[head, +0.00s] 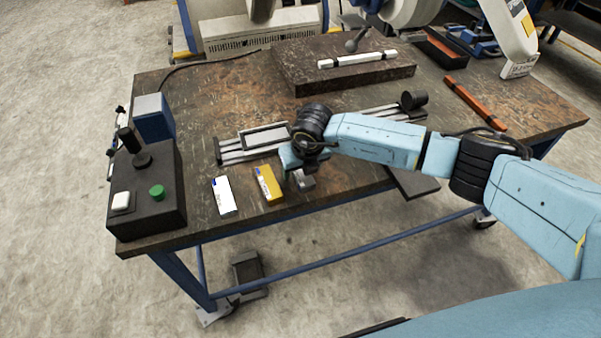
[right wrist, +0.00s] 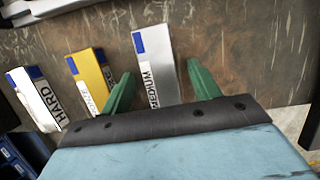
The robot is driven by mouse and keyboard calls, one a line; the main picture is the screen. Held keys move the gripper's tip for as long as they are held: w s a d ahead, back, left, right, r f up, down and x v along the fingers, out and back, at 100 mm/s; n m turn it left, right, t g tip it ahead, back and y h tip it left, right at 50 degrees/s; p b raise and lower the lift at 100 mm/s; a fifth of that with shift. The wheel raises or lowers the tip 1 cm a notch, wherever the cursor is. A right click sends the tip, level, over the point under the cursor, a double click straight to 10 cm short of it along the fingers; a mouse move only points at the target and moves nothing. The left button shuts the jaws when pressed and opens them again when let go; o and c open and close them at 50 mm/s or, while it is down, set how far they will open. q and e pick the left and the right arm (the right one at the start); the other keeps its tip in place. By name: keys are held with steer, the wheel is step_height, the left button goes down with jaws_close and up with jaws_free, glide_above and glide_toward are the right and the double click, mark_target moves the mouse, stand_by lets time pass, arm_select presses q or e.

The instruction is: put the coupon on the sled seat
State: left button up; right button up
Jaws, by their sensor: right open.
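Three labelled blocks that look like coupons lie near the table's front edge: a white one (head: 223,196) marked HARD, a yellow one (head: 268,184) with its label partly hidden, and a grey one (head: 304,181) marked MEDIUM. In the right wrist view, the grey coupon (right wrist: 155,62) lies between the green fingers of my open right gripper (right wrist: 160,72). The yellow coupon (right wrist: 90,72) is just outside the left finger, and the white coupon (right wrist: 37,98) is farther left. The sled seat (head: 265,138), a pale rectangular frame on rails, is empty behind the coupons. My left gripper is out of view.
A black control box (head: 150,200) with a green button and a lever stands at the left, before a blue box (head: 153,118). A dark raised slab (head: 345,78) holds a white bar (head: 357,59). An orange bar (head: 474,102) lies at the right.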

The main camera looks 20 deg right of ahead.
steer(key=shift+r, duration=0.1)
jaws_close()
stand_by(0.3)
